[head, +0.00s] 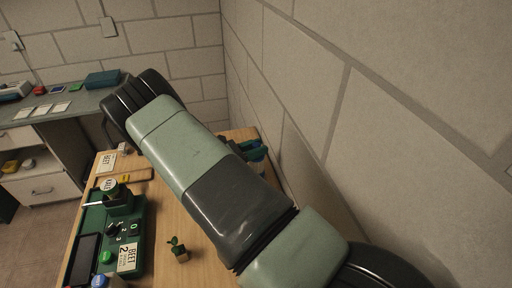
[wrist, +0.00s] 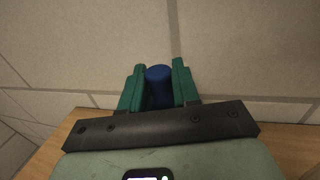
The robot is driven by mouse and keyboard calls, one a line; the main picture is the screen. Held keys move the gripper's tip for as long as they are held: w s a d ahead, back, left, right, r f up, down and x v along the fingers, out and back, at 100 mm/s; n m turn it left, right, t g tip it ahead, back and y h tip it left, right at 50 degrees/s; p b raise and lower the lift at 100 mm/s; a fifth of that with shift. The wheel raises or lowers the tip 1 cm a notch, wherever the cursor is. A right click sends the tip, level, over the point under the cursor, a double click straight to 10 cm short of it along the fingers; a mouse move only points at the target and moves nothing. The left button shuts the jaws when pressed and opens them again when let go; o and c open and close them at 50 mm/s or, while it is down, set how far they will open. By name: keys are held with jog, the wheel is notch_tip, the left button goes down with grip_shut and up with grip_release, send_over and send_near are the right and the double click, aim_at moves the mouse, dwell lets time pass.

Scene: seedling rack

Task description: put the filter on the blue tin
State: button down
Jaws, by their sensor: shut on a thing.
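My gripper (wrist: 159,88) has teal fingers and is shut on a dark blue cylinder (wrist: 159,86), seen between the fingers in the wrist view. Whether this cylinder is the blue tin or another blue part, I cannot tell. In the head view my arm hides most of the gripper; the teal fingers (head: 254,149) show at the table's far right, near the wall. I cannot make out a filter in either view. A small blue round top (head: 98,281) shows at the bottom left of the head view; I cannot tell what it belongs to.
A green panel (head: 140,214) with knobs and labels lies on the left of the wooden table (head: 205,268). A small potted seedling (head: 181,253) stands right of it. A wall rises close on the right. A grey desk (head: 60,108) with drawers stands at the back left.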

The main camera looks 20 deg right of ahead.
jog(key=c, duration=0.8)
grip_release()
